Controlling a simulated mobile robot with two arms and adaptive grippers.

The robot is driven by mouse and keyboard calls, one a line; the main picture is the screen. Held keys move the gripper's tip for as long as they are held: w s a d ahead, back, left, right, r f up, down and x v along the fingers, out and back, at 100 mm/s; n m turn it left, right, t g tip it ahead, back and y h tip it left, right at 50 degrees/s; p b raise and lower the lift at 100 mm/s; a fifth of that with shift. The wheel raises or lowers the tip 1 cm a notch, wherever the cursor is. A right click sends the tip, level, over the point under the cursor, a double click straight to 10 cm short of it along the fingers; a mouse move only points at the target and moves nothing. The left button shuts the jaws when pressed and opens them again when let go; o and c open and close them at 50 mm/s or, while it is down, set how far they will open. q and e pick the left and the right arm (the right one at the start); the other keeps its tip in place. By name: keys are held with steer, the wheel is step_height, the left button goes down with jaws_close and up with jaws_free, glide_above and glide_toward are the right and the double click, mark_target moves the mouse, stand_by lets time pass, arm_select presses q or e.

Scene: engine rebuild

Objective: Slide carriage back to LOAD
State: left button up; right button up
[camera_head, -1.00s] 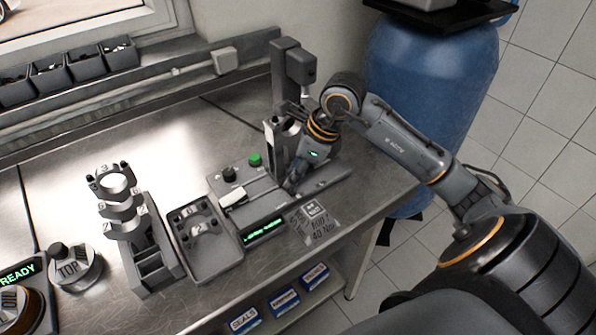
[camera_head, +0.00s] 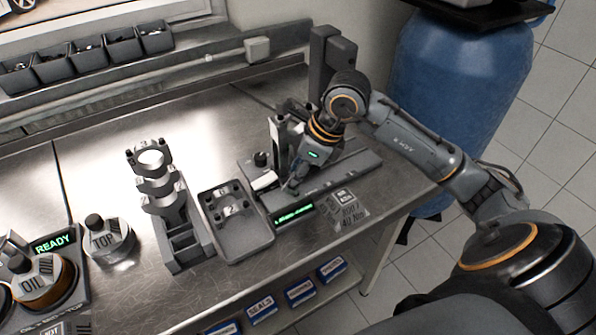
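The slide station (camera_head: 347,176) stands at the right of the steel bench, with a long grey base. Its upright carriage (camera_head: 279,138) sits on the base near the black knob (camera_head: 260,158). My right gripper (camera_head: 291,186) points down close against the right side of the carriage. Its fingertips are small and dark here, so I cannot tell whether they are shut on a part of it or only touching. A green-lit display (camera_head: 293,214) on the station's front is too small to read. The LOAD marking is not legible. My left gripper is out of view.
A grey tower (camera_head: 331,62) stands behind the station. Left of the station are a grey tray (camera_head: 237,246), a stand with stacked rings (camera_head: 165,205) and a TOP-marked part (camera_head: 107,241). A blue barrel (camera_head: 455,90) stands beyond the bench. Bare bench lies behind the stand.

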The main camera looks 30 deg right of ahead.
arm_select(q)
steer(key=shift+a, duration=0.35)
arm_select(e)
steer(key=v, duration=1.2)
steer(key=shift+f, duration=0.1)
